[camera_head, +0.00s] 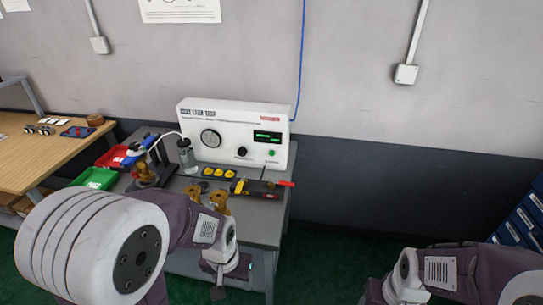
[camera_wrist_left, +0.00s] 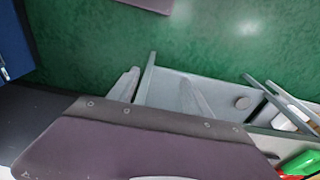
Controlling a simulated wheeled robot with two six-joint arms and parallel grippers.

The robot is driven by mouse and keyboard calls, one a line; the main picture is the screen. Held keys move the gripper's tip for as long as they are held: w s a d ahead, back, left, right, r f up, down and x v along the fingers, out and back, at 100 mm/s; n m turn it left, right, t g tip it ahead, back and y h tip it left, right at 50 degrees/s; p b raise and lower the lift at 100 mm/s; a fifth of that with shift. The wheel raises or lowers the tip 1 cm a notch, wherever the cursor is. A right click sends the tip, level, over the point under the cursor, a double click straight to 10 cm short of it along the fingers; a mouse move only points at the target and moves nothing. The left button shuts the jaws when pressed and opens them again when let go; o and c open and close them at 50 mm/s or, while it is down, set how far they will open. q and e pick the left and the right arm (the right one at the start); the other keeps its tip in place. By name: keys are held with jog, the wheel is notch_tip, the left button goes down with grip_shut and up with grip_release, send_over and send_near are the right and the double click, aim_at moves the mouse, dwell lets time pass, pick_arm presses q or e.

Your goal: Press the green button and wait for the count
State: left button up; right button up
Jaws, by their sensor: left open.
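The green button (camera_head: 271,153) is a small round button at the lower right of the white test box's front panel, below a dark display (camera_head: 267,136) with green characters too small to read. The white test box (camera_head: 228,119) stands at the back of the grey bench. My left gripper (camera_head: 218,289) is open and points down at the bench's front edge, well below and in front of the button, touching nothing that I can see. My right gripper (camera_head: 374,292) is at the bottom edge, right of the bench; its fingers are hidden.
On the grey bench (camera_head: 262,215) are a red bin (camera_head: 113,157), a green bin (camera_head: 96,178), brass fittings (camera_head: 219,199), yellow pieces (camera_head: 218,173) and tools in a dark tray. The green bin also shows in the left wrist view (camera_wrist_left: 303,162). A wooden table stands at left, blue drawers at right.

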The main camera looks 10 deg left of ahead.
pick_arm(q)
grip_shut()
dwell(1.5)
